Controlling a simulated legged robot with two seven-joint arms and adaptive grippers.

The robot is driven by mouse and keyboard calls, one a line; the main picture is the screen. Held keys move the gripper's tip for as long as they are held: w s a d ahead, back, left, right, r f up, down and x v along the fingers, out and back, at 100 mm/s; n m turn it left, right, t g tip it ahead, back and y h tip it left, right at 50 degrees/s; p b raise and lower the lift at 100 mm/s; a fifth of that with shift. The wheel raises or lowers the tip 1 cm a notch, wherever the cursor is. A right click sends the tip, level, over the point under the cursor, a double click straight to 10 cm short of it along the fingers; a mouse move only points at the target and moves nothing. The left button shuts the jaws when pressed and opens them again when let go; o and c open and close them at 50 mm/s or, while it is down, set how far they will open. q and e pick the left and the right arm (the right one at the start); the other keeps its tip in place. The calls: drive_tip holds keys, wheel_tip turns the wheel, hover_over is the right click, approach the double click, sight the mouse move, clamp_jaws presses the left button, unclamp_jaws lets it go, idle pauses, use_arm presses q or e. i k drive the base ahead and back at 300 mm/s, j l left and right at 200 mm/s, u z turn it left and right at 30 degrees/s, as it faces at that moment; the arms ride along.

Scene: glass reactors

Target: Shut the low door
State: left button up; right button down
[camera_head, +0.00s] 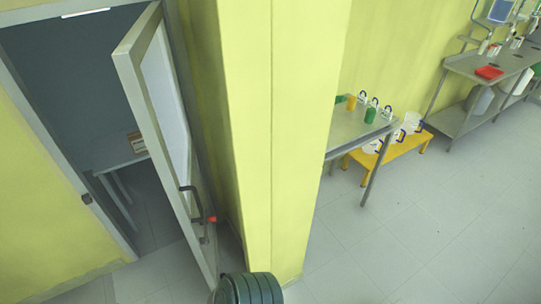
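A door (150,95) with a pale metal frame and a light panel stands open at the left, swung out from its doorway (75,80). A dark handle (193,205) sits on its lower part, with a small red piece beside it. The door's hinge side is by the yellow wall pillar. No other door shows, so I cannot tell whether this is the low one. Neither of my grippers is in view.
A yellow pillar (268,130) stands right of the door. A dark ribbed rounded thing (248,289) is at the bottom edge, close to the door's lower end. A steel table (350,125) and yellow bench (395,150) stand beyond. The tiled floor (430,225) at right is clear.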

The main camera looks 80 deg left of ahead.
sight(127, 56)
drive_tip(key=u, duration=3.2)
